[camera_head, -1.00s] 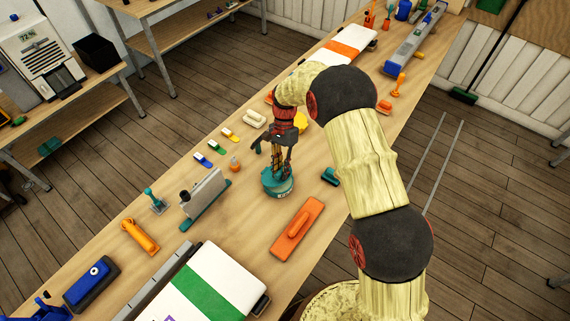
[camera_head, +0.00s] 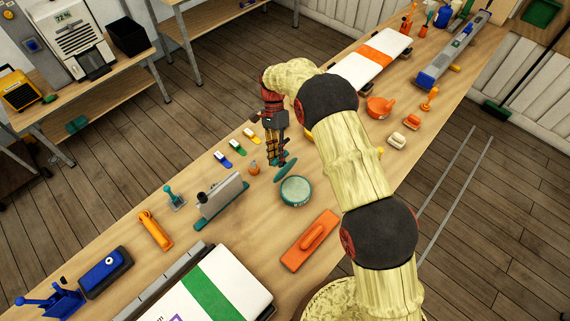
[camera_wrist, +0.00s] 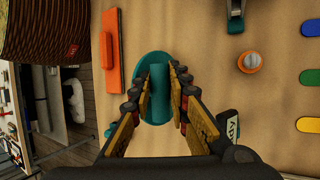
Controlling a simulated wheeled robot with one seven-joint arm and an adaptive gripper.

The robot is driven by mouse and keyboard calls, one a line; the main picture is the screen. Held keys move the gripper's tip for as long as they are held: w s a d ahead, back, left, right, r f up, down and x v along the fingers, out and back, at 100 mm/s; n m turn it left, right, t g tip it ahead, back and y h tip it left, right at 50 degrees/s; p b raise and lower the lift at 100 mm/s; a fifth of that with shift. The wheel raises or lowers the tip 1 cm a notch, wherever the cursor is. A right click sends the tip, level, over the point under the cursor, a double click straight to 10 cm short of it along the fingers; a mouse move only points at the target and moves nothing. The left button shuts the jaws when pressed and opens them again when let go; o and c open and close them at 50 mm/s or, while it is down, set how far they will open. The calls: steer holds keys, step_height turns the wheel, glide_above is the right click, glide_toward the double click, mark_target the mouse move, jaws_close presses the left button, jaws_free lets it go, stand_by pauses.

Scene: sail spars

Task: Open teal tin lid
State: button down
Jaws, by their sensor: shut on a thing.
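The teal tin (camera_head: 295,191) stands upright on the workbench, its top uncovered and pale inside. The teal lid (camera_head: 286,169) is off the tin, tilted in the air just behind and left of it. My gripper (camera_head: 278,158) is shut on the lid from above. In the wrist view, a teal piece (camera_wrist: 155,95) shows between my two fingers, with a wider teal oval around it. I cannot tell there how much is lid and how much is tin.
An orange float (camera_head: 310,240) lies in front of the tin. A small orange knob (camera_head: 254,168) and blue, green and yellow clips lie to the left. A grey block tool (camera_head: 222,200) stands at lower left. Bare wood lies between these things.

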steer(key=shift+w+a+f+g+h, duration=0.4)
steer(key=shift+w+a+f+h, duration=0.1)
steer(key=shift+w+a+f, duration=0.35)
steer(key=shift+f, duration=0.15)
steer(key=shift+d+m, duration=0.1)
steer(key=shift+m, duration=0.2)
steer(key=c, duration=2)
jaws_free()
steer(key=shift+w, duration=0.1)
steer(key=v, duration=0.8)
